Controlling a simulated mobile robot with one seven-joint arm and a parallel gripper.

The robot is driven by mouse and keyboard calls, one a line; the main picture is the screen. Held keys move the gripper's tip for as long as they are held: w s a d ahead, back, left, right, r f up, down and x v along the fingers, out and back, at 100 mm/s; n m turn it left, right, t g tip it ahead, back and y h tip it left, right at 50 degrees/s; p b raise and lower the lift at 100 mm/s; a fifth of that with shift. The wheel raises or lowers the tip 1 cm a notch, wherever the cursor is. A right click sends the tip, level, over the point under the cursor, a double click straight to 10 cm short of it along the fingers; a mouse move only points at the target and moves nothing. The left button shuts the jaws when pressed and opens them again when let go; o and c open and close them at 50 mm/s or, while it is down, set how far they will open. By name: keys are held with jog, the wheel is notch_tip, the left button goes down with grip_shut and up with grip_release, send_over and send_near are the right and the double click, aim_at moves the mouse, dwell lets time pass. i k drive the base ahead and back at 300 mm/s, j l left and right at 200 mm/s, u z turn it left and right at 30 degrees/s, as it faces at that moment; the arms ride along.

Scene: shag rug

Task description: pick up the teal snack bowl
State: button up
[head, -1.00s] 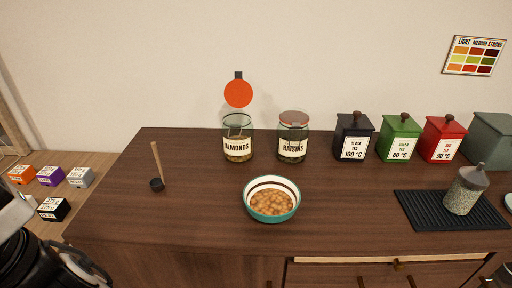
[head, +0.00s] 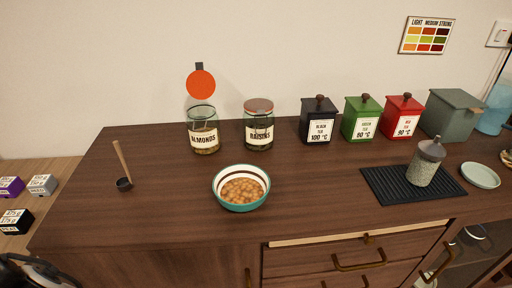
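The teal snack bowl (head: 241,203) stands upright on the dark wooden cabinet top, left of the middle, near the front edge. It has a teal outside, a white inside with a dark band, and holds brown nuts or similar snacks. Nothing touches it. A dark and white part of my own body shows at the lower left corner, well away from the bowl. I cannot make out my gripper's fingers in this view.
Almonds jar (head: 203,131) and raisins jar (head: 258,127) stand behind the bowl. A wooden-handled scoop (head: 123,166) is left. Black (head: 319,121), green (head: 361,119) and red (head: 402,118) tins line the back right. A shaker (head: 426,163) stands on a black ribbed mat (head: 385,190). The bowl's surroundings are clear.

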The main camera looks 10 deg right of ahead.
aim_at(239, 188)
jog(key=j+z, duration=0.15)
jog(key=z, duration=0.25)
jog(key=j+z, duration=0.15)
jog(key=z, duration=0.25)
jog(key=j+z, duration=0.15)
jog(key=z, duration=0.25)
jog(key=k+j+z, duration=0.25)
jog(key=j, duration=0.15)
jog(key=k+j+z, duration=0.25)
jog(key=j, duration=0.6)
